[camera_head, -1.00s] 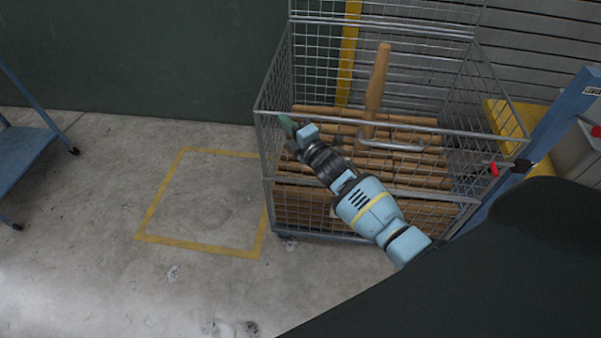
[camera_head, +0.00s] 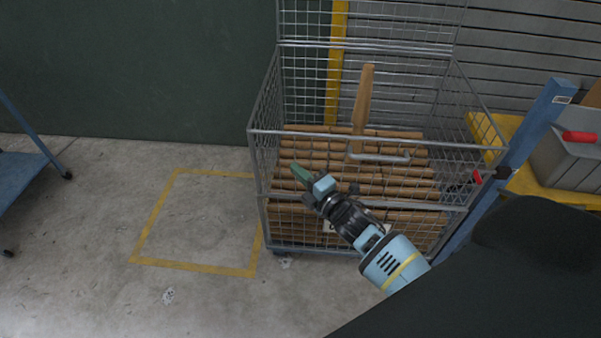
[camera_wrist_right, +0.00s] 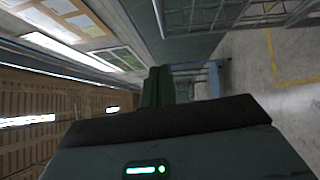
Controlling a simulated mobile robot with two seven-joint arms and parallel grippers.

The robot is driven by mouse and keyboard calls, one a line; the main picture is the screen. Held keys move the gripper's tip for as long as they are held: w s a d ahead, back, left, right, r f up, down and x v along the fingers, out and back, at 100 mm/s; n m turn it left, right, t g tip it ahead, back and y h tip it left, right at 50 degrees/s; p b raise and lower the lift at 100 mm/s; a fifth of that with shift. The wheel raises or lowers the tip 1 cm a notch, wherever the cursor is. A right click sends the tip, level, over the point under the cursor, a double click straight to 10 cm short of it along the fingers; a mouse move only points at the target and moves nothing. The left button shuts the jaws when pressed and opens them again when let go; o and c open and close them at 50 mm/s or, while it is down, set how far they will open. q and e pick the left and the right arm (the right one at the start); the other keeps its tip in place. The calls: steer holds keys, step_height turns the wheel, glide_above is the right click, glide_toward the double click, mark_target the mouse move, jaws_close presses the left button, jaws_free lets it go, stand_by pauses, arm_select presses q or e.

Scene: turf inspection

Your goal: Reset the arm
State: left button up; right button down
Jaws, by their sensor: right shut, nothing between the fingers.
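My right gripper (camera_head: 301,174) has green fingers and sits at the end of my blue and black right arm. In the head view it shows in front of the near side of the wire cage, apart from the wooden handles as far as I can tell. Its fingers are shut and empty. In the right wrist view its green fingers (camera_wrist_right: 158,88) are together, with nothing between them. My left gripper is not in view.
A wire cage (camera_head: 262,195) holds several wooden handles (camera_head: 310,152); one tool with a wooden handle (camera_head: 362,100) stands upright. A yellow floor square (camera_head: 150,225) lies left on clear concrete. A blue cart (camera_head: 22,180) stands far left, a blue post (camera_head: 535,120) right.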

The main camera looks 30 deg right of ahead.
steer(key=shift+s, duration=0.2)
steer(key=s+a+f+m+g+h+p, duration=0.15)
steer(key=s+f+m, duration=0.3)
steer(key=s, duration=0.45)
steer(key=s+a+f+m+g+h+p, duration=0.1)
steer(key=s+f+m+g+p, duration=0.3)
steer(key=s, duration=0.6)
arm_select(q)
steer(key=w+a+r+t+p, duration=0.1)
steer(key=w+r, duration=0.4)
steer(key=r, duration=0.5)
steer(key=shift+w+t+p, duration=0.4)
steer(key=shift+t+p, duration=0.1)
steer(key=shift+p, duration=0.4)
arm_select(e)
steer(key=s+a+m+g, duration=0.1)
steer(key=s+m, duration=0.4)
steer(key=s, duration=0.6)
steer(key=s+a+m+g, duration=0.2)
steer(key=s+m, duration=0.3)
steer(key=s, duration=0.5)
steer(key=shift+s+a+f+m+g, duration=0.25)
steer(key=shift+s+f+m+g, duration=0.15)
steer(key=shift+g, duration=0.15)
steer(key=shift+y, duration=0.25)
